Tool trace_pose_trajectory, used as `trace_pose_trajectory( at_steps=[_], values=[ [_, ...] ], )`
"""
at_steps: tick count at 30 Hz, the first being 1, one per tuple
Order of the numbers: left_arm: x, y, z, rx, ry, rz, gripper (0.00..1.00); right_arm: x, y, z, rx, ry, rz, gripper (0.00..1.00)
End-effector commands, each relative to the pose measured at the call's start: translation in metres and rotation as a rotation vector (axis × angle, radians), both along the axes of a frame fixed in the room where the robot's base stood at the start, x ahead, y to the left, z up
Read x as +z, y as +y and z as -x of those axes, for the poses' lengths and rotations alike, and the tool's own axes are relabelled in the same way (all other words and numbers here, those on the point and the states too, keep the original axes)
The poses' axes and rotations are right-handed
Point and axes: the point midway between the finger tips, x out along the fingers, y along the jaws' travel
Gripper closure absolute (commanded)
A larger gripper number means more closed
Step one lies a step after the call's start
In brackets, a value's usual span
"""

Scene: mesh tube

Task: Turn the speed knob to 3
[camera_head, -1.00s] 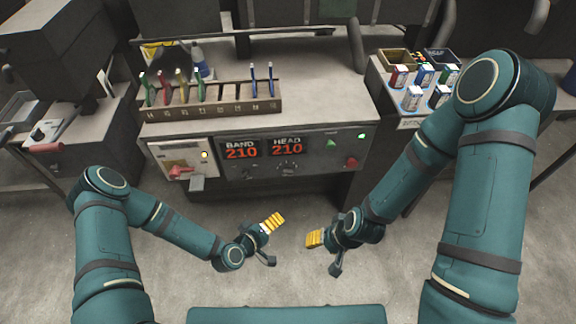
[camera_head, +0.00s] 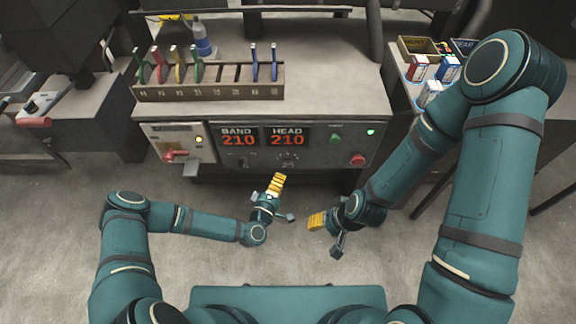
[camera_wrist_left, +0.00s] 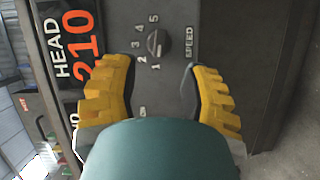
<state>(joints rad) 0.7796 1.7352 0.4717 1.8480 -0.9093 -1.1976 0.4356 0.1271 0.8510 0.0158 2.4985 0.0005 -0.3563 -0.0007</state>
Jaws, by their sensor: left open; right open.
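The speed knob (camera_wrist_left: 158,43) is a small dark round knob on the grey panel, with numbers 1 to 5 around it and the word SPEED beside it. Its pointer seems turned toward 1, but it is small. In the head view the knob (camera_head: 288,157) sits below the red HEAD display. My left gripper (camera_head: 277,190) is open and empty, in front of and below the panel. In the left wrist view its yellow fingers (camera_wrist_left: 158,85) are spread wide, with the knob beyond them. My right gripper (camera_head: 325,230) is open and empty, lower right of the left one.
The machine panel also has BAND (camera_head: 238,137) and HEAD (camera_head: 288,137) displays reading 210, a red switch (camera_head: 176,155), a green button (camera_head: 335,138) and a red button (camera_head: 357,160). A rack (camera_head: 210,85) of coloured tools stands above. The floor before the panel is clear.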

Motion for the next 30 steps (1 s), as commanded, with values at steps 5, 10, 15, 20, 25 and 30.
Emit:
trace_pose_trajectory(
  at_steps=[5,10,15,20,25,30],
  values=[
    [-0.004,-0.014,-0.033,-0.001,-0.002,0.000,0.54,-0.008,0.000,-0.001,-0.001,-0.003,0.000,0.52],
    [-0.005,-0.024,-0.058,0.000,-0.002,-0.001,0.54,-0.013,-0.001,-0.003,-0.002,-0.005,0.002,0.52],
    [-0.006,-0.030,-0.072,-0.001,0.001,0.000,0.54,-0.015,-0.001,-0.003,-0.003,-0.007,0.002,0.52],
    [-0.006,-0.031,-0.076,-0.001,0.001,0.001,0.54,-0.015,-0.001,-0.003,-0.002,-0.008,0.002,0.52],
    [-0.005,-0.031,-0.077,-0.001,0.001,0.001,0.54,-0.015,-0.001,-0.003,-0.002,-0.008,0.002,0.52],
    [-0.006,-0.031,-0.076,-0.001,0.001,0.000,0.93,-0.015,-0.001,-0.003,-0.003,-0.007,0.002,0.52]
  ],
)
